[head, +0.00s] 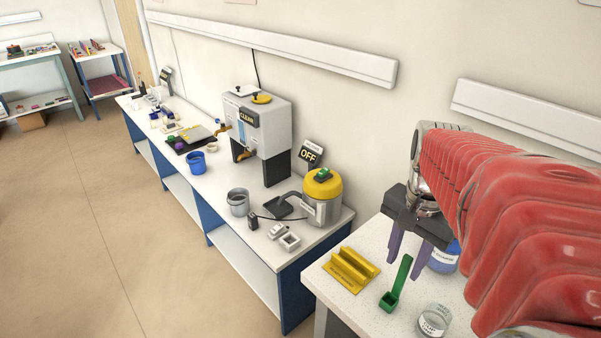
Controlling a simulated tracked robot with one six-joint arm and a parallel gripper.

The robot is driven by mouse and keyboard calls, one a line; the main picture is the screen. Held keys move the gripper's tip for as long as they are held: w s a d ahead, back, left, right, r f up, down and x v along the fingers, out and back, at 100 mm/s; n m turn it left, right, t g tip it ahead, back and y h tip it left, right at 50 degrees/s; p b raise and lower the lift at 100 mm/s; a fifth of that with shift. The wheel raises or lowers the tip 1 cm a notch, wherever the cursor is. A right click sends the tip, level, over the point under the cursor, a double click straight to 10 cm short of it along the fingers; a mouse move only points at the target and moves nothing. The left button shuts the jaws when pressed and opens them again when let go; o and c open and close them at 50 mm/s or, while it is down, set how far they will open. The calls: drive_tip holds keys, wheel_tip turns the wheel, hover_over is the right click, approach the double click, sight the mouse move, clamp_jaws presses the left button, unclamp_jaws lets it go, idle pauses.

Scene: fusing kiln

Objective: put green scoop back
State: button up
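The green scoop (396,286) is on the white speckled table at the lower right, its bowl toward the front and its handle pointing back. My gripper (406,265) is above the table with its two purple fingers apart and nothing held between them. In the picture the end of the scoop's handle shows between the fingertips; I cannot tell how high the fingers are above it. A yellow slotted block (351,269) with writing on its front sits left of the scoop and looks empty.
A clear labelled jar (433,321) stands right of the scoop. A blue-labelled jar (445,257) is partly hidden behind my gripper. On the neighbouring bench, a steel pot with a yellow lid (322,198) stands near the end. The table front beside the yellow block is clear.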

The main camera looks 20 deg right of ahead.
wheel_tip(320, 180, up, 6)
drive_tip(key=shift+f, duration=0.15)
idle(0.6)
drive_tip(key=shift+a, duration=0.15)
drive_tip(key=w+a+f+n+t, duration=0.1)
drive_tip(key=a+n+t, duration=0.1)
drive_tip(key=a+n, duration=0.5)
drive_tip(key=w+a+f+n+t, duration=0.1)
drive_tip(key=a+f+n+t, duration=0.1)
drive_tip(key=a+n, duration=0.5)
drive_tip(key=a+t, duration=0.1)
drive_tip(key=a, duration=0.5)
drive_tip(key=shift+t, duration=0.3)
